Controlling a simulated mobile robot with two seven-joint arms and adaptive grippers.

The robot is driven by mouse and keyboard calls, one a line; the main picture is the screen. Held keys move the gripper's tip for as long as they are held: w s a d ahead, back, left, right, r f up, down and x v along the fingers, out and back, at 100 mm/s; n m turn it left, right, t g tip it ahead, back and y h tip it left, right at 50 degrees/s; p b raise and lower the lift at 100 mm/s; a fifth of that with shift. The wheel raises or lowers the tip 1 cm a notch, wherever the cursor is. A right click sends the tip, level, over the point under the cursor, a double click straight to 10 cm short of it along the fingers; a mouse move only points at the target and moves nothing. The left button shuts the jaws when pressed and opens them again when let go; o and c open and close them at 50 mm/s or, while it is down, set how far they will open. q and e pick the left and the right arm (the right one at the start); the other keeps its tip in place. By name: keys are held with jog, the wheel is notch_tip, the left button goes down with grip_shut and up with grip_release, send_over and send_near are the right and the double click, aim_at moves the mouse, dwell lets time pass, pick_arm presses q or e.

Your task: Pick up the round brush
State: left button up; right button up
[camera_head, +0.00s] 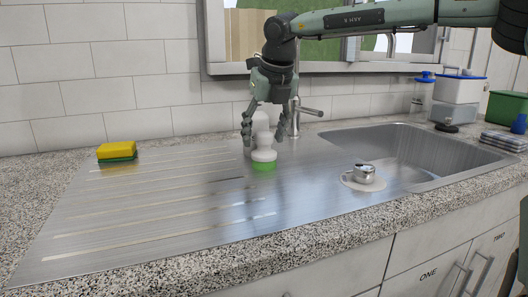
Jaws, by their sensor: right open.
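The round brush (263,155) stands upright on the steel drainboard (150,205), with a white knobbed handle on top and a green base below. My right gripper (261,140) comes down from above, fingers pointing downward and spread on either side of the handle's upper part. The fingers look open, and a gap shows between them and the handle; whether either one touches it is hard to tell. My left gripper is not in view.
A yellow and green sponge (117,151) lies at the left. The faucet (295,118) stands close behind the brush. Containers (458,90) stand at the back right. The drainboard's left and front are clear.

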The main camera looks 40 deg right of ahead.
jog(key=shift+c, duration=0.2)
jog(key=c, duration=1.2)
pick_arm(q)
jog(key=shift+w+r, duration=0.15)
pick_arm(e)
jog(key=shift+r, duration=0.1)
jog(key=shift+r, duration=0.1)
jog(key=shift+r, duration=0.3)
jog(key=v, duration=0.2)
jog(key=shift+r+b, duration=0.35)
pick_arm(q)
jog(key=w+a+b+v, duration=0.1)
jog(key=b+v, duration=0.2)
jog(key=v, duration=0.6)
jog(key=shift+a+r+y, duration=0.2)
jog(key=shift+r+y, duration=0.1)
pick_arm(e)
jog(key=s+a, duration=0.1)
jog(key=s, duration=0.4)
jog(key=s+a, duration=0.1)
jog(key=s, duration=0.5)
jog(key=s+a, duration=0.1)
jog(key=s, duration=0.5)
jog(key=shift+a, duration=0.35)
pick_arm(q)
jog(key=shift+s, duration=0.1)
